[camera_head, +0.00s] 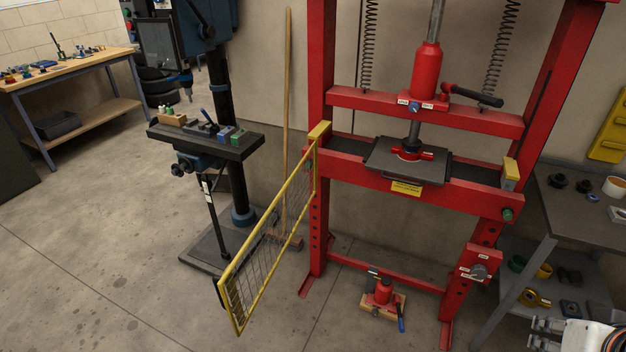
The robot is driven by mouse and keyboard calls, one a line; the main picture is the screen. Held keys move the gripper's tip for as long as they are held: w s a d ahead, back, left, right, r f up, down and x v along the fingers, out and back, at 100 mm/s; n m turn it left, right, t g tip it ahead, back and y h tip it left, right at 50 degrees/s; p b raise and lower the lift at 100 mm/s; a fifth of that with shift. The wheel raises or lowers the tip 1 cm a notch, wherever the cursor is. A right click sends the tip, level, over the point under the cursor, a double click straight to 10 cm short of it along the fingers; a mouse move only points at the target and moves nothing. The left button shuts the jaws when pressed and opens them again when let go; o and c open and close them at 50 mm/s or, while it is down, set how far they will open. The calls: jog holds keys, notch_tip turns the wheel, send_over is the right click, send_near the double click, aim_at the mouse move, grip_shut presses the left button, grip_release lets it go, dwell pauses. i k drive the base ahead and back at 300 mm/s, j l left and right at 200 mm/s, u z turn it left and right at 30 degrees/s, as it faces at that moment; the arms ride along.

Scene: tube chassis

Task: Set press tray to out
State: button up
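The press tray (382,168) is a dark flat plate on the red bed of the press (340,163). A yellow label (406,188) shows below its front edge. A red part with two side grips (410,154) sits on the tray, under the dark ram (414,133). The tray's front edge reaches slightly over the front beam; how far it is slid cannot be told. My gripper is not seen; only a white and black part, probably of my arm, shows at the bottom right corner.
A yellow mesh guard (268,235) stands swung open, out from the press's left post. A drill press (205,140) stands to its left. A red jack (383,292) sits low between the press legs. A grey bench (580,205) stands at right.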

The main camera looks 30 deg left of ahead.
aim_at(381, 159)
jog(key=j+u, duration=0.1)
jog(key=j, duration=2.8)
jog(key=i+z, duration=0.15)
jog(key=z, duration=0.25)
jog(key=i+z, duration=0.15)
jog(key=z, duration=0.2)
jog(key=i+z, duration=0.2)
jog(key=z, duration=0.2)
